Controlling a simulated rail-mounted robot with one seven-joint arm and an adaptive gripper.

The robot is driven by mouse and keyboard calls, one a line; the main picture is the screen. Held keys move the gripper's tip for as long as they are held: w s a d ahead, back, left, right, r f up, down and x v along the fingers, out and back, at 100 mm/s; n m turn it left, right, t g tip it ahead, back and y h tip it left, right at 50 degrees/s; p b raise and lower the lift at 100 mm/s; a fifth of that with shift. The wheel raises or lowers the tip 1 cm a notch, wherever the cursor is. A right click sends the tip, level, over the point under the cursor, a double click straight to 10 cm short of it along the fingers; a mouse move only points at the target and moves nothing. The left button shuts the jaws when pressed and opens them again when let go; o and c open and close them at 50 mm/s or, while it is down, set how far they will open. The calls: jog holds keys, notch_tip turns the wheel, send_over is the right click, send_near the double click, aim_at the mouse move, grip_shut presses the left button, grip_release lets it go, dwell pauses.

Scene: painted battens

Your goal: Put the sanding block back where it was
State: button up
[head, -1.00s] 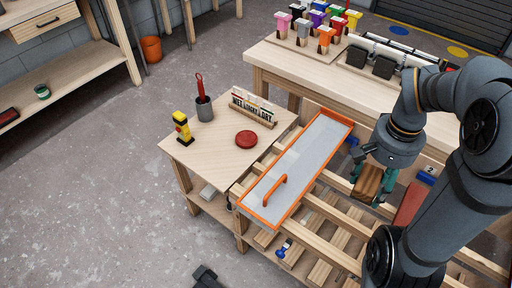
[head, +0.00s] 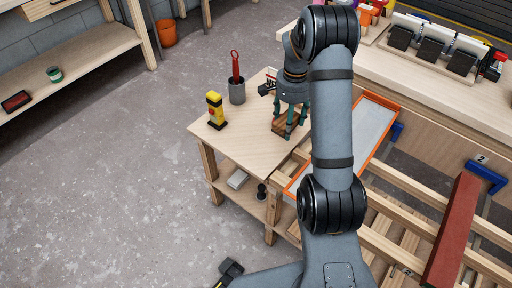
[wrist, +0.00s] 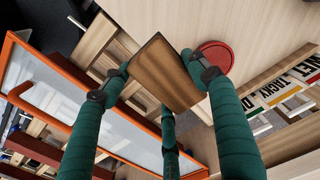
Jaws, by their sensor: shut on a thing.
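The sanding block, a brown wooden block (head: 285,126), is between the green fingers of my gripper (head: 290,122). My gripper is shut on it. In the head view the block is over the pale wooden side table (head: 238,138), near its right part. In the wrist view the block (wrist: 165,72) sits tilted between the fingers, with the table top (wrist: 120,45) beyond it. I cannot tell whether it touches the table. A round red disc (wrist: 217,56) lies on the table beside the block in the wrist view; the arm hides it in the head view.
A yellow-black tool (head: 215,111) and a grey cup with a red-handled tool (head: 237,91) stand on the table's left. A lettered rack (wrist: 285,90) is beyond the disc. The orange-rimmed tray (head: 379,98) and a red batten (head: 453,230) lie to the right.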

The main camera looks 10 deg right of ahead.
send_over(257, 149)
notch_tip(257, 149, down, 6)
jog(key=shift+r, duration=0.15)
jog(key=shift+f, duration=2.05)
jog(key=shift+b, duration=0.3)
jog(key=shift+f, duration=0.2)
jog(key=o, duration=1.1)
jog(key=shift+r, duration=0.1)
